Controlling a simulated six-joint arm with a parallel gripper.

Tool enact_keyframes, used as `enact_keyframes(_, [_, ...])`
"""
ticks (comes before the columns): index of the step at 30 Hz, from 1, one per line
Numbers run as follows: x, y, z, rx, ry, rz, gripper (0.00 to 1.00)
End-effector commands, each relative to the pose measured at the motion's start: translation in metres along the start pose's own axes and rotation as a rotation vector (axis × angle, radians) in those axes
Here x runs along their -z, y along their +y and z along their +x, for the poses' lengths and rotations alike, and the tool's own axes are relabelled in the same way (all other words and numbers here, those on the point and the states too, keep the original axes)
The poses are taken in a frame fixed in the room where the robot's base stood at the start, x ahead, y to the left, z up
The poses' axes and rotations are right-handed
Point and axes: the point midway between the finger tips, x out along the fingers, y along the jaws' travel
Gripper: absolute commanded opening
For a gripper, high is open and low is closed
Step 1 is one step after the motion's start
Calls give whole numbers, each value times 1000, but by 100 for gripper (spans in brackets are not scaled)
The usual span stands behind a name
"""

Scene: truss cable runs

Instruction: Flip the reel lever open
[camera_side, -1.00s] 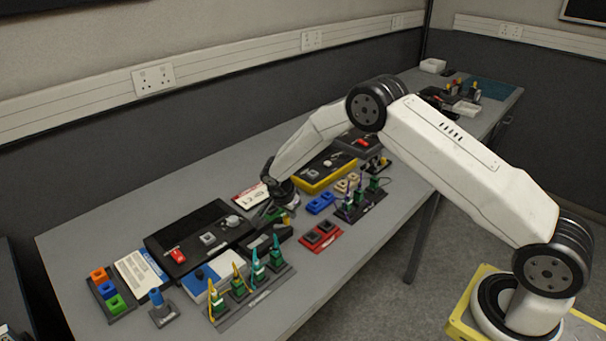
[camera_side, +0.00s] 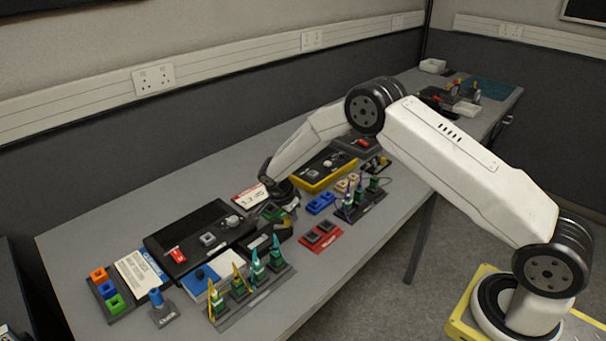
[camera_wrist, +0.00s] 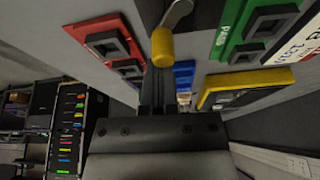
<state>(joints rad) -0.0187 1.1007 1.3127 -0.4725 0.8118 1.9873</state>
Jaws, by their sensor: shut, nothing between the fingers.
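The lever shows in the wrist view as a metal arm (camera_wrist: 177,14) with a yellow knob (camera_wrist: 162,47). The knob is just beyond the tips of my gripper (camera_wrist: 157,78), nearly in line with them; I cannot tell whether they touch. My gripper is shut with nothing between its fingers. In the side view my gripper (camera_side: 284,206) is low over the bench, beside a black unit (camera_side: 272,240) that appears to be the reel.
A red block with dark sockets (camera_side: 320,237) sits to the right, and a green block (camera_wrist: 258,32) is close by in the wrist view. A black panel (camera_side: 200,238) lies left. A rack of green connectors (camera_side: 258,285) stands in front. A yellow-edged unit (camera_side: 322,171) lies behind.

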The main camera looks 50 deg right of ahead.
Motion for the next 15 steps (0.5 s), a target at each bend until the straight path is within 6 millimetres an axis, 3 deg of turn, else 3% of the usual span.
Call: enact_keyframes(15, [-8, -2, -2, 2, -2, -4, 0])
